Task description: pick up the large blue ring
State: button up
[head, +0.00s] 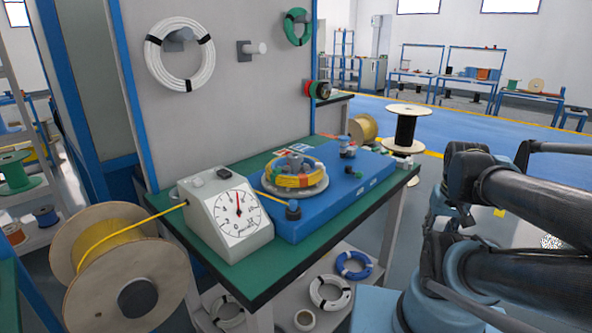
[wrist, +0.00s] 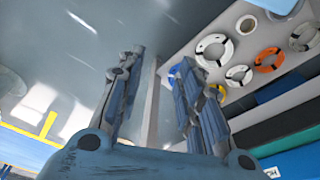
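In the head view only my arm shows clearly, at the right; I cannot make out the fingers there.
A white ring (head: 330,292) lies just left of the blue one. The wrist view shows an orange ring (wrist: 268,60) and several white rings on the shelf. The table (head: 268,283) overhangs the shelf, with a leg near its right end.

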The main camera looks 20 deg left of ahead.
jog(key=shift+o, duration=1)
jog(key=shift+s+r, duration=0.25)
jog(key=w+a+r+m+g+y, duration=0.1)
jog(key=w+a+r+m, duration=0.2)
jog(key=w+a+r, duration=0.45)
jog(key=w+a+r+m+g+y, duration=0.1)
jog(key=w+a+r+m, duration=0.1)
jog(key=w+a+r, duration=0.55)
notch_tip(320, 180, up, 13)
jog(key=m+g+y, duration=0.2)
jog(key=m+g, duration=0.1)
jog(key=m, duration=0.2)
send_over(288, 152)
jog(key=w+d, duration=0.5)
jog(key=x, duration=1.7)
jog(key=shift+s+d+f, duration=0.2)
jog(key=shift+s+d, duration=0.05)
jog(key=shift+s, duration=0.2)
grip_shut()
